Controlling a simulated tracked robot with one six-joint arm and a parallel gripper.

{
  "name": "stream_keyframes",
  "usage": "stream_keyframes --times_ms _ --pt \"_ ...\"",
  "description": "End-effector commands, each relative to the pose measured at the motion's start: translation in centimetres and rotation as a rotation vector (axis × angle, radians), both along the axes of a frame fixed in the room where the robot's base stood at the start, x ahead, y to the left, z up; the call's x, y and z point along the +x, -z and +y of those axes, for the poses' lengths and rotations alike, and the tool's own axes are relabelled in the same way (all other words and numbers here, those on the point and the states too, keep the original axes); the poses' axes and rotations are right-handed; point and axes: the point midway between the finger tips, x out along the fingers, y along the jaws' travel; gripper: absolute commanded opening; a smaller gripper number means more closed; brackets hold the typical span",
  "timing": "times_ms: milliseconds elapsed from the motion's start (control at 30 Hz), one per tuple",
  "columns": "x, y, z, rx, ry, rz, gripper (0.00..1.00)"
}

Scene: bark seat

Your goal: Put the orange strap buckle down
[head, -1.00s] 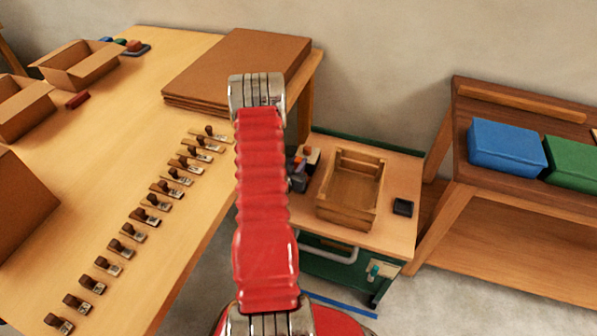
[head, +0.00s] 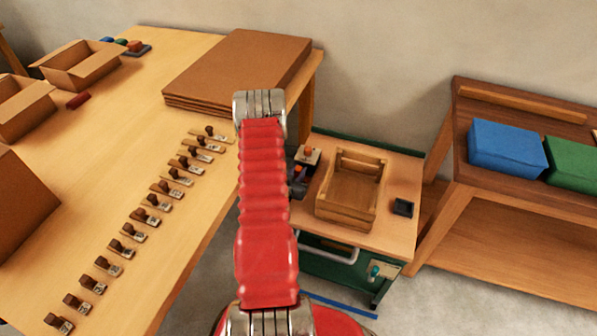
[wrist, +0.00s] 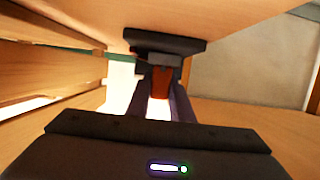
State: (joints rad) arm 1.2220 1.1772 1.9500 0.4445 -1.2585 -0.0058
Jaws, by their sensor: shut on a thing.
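The orange strap buckle (wrist: 160,82) is between the two dark fingers of my gripper (wrist: 160,95) in the wrist view. My gripper is shut on it. In the head view my gripper (head: 297,186) is low over the left part of the small cart, left of the wooden crate, and partly hidden by my red arm. A bit of orange shows at its tip. In the wrist view a black slab (wrist: 165,42) with a grey block lies just beyond the buckle, near the wood surface. I cannot tell whether the buckle touches it or the cart top.
The wooden crate (head: 348,197) stands close to the right of my gripper. A pale block with an orange top (head: 308,153) sits behind it. A small black box (head: 403,207) lies right of the crate. The long table (head: 130,170) holds several stamp-like pieces.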

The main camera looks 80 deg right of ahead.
Motion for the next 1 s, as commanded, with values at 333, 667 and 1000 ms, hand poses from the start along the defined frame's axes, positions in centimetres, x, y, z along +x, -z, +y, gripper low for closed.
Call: stream_keyframes --times_ms 333,667,1000 --pt "-0.05 0.21 0.01 0.001 0.001 0.000 0.23" --pt "-0.07 0.19 0.00 0.001 0.001 0.000 0.39" --pt "0.05 -0.19 0.71 0.002 0.000 0.000 0.39"
